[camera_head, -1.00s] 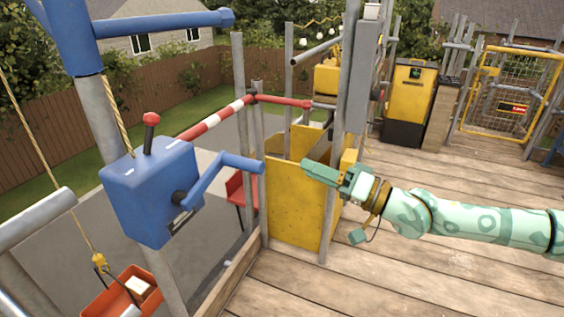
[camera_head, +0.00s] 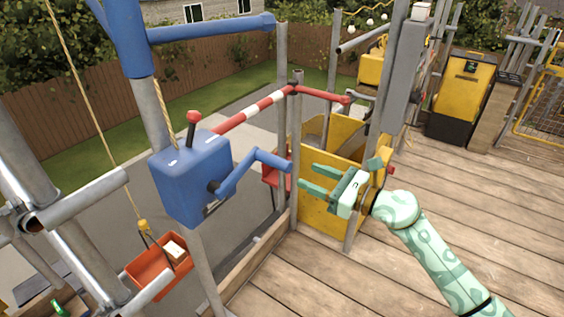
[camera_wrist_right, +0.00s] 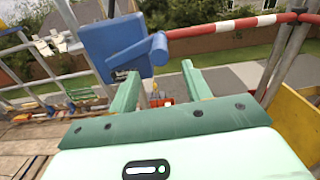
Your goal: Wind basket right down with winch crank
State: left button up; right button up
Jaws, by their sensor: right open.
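The blue winch box (camera_head: 190,180) is on a grey post, with a red-knobbed lever (camera_head: 193,118) on top. Its blue crank (camera_head: 238,172) sticks out to the right, with the handle (camera_head: 274,160) at its outer end. My right gripper (camera_head: 308,177) is open and empty, just right of the handle and apart from it. In the right wrist view, the winch box (camera_wrist_right: 113,45) is ahead, beyond the open fingers (camera_wrist_right: 160,82). The orange basket (camera_head: 150,270) hangs from a rope with a yellow hook (camera_head: 143,226) and holds a pale block (camera_head: 175,250). My left gripper is not identifiable.
A red-and-white barrier bar (camera_head: 255,108) runs behind the winch to scaffold posts. A yellow panelled enclosure (camera_head: 325,212) stands close behind my right gripper. Wooden decking (camera_head: 440,200) is open on the right. Grey scaffold tubes (camera_head: 85,205) stand on the left.

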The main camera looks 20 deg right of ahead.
aim_at(281, 164)
jog(key=x, duration=0.9)
jog(key=shift+w+a, duration=0.2)
grip_shut()
